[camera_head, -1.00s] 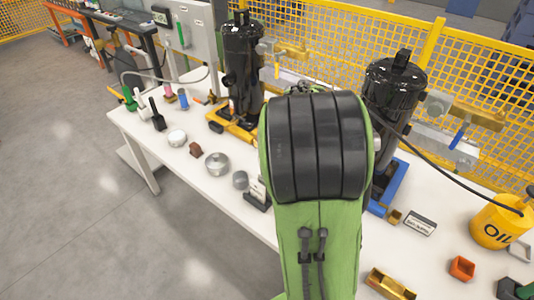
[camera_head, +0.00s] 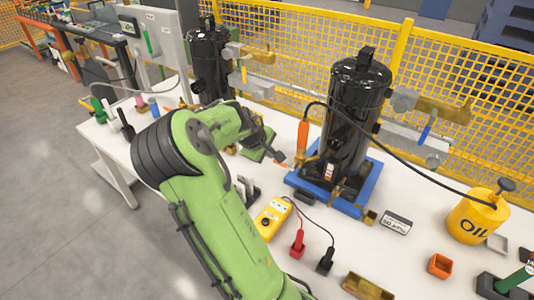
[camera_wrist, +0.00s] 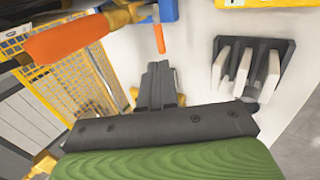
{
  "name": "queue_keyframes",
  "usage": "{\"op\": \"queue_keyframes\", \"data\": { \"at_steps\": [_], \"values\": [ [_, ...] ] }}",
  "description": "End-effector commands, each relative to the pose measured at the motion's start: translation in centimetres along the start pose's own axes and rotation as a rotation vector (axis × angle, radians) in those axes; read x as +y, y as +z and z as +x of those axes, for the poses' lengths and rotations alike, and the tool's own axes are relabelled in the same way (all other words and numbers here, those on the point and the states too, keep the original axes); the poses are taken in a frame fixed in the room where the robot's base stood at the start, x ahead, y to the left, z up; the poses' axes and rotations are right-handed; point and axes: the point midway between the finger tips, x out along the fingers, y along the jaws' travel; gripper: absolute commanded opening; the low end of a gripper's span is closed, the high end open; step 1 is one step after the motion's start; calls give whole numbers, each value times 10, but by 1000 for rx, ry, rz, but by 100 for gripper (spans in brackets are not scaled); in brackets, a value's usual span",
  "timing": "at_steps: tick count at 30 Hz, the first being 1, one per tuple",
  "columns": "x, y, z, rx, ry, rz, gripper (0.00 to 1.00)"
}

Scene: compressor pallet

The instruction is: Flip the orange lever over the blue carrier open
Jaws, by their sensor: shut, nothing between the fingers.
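The blue carrier (camera_head: 330,198) lies on the white table under the right black compressor (camera_head: 355,110). An orange handle (camera_head: 302,138) stands nearly upright over its left part, on a brass-coloured mount. A small orange piece (camera_head: 283,165) sticks out at the carrier's left edge. My gripper (camera_head: 275,157) is shut and empty, just left of the carrier and near the small piece. In the wrist view, the shut fingers (camera_wrist: 159,72) point at the small orange piece (camera_wrist: 159,38), with a small gap. The large orange handle (camera_wrist: 70,39) is at upper left there.
A yellow meter (camera_head: 273,217) with red and black probes lies in front. A black rack with white pieces (camera_wrist: 250,70) is right of my fingers in the wrist view. A yellow oil can (camera_head: 476,217) stands at right. A second black compressor (camera_head: 208,65) stands behind my arm.

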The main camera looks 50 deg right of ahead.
Motion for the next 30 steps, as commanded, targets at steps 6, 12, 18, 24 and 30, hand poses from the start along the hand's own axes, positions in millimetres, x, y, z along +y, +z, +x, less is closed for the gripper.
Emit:
{"op": "queue_keyframes", "data": {
  "at_steps": [6,12,18,24,30],
  "values": [
    [-2,1,52,-4,0,2,0],
    [-2,0,86,-1,0,1,0],
    [-1,0,96,1,-1,2,0],
    [0,0,95,1,-1,2,0],
    [0,-1,95,-10,0,-7,0]
  ]
}}
